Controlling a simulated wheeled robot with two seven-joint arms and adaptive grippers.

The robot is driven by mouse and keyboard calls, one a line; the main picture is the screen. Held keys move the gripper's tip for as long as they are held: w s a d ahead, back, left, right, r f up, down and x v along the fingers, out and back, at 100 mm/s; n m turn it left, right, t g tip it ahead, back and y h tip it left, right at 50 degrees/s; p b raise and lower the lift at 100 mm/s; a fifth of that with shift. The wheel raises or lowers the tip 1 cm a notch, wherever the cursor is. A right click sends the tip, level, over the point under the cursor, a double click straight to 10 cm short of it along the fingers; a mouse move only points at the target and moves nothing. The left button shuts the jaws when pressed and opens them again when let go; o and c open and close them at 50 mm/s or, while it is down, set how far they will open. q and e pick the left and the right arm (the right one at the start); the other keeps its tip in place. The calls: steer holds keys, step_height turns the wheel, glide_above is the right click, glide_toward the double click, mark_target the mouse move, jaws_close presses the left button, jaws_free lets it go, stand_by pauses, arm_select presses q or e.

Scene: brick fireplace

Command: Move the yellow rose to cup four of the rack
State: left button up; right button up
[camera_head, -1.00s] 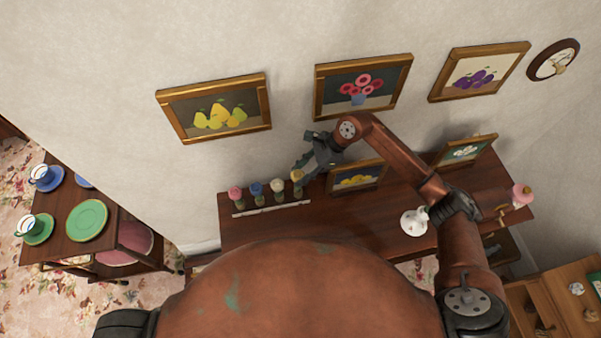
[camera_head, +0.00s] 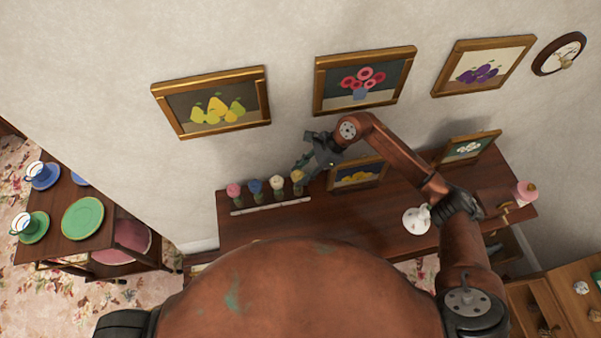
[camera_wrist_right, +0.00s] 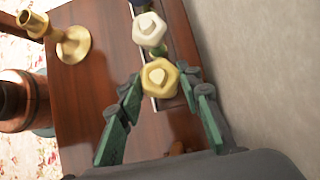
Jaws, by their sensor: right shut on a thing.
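The yellow rose (camera_head: 296,176) is at the right end of the pale rack (camera_head: 270,204) on the wooden sideboard. It also shows in the right wrist view (camera_wrist_right: 159,77), between the green-padded fingers. My right gripper (camera_head: 302,170) is shut on it, reaching in from the right. The rack's row has a pink rose (camera_head: 234,190), a blue rose (camera_head: 255,187) and a white rose (camera_head: 277,183) to its left. The stem's lower end is too small to tell whether it is in the rack's end cup. My left gripper is not in view.
A small framed picture (camera_head: 357,173) stands just right of my gripper, against the wall. A white vessel (camera_head: 416,220) is farther right on the sideboard. A brass candlestick (camera_wrist_right: 75,43) shows in the right wrist view. The sideboard's middle (camera_head: 330,215) is clear.

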steer(key=shift+f+b, duration=0.45)
steer(key=shift+f, duration=0.1)
steer(key=o, duration=1)
steer(key=shift+o, duration=0.2)
steer(key=v, duration=1.2)
steer(key=shift+f, duration=0.1)
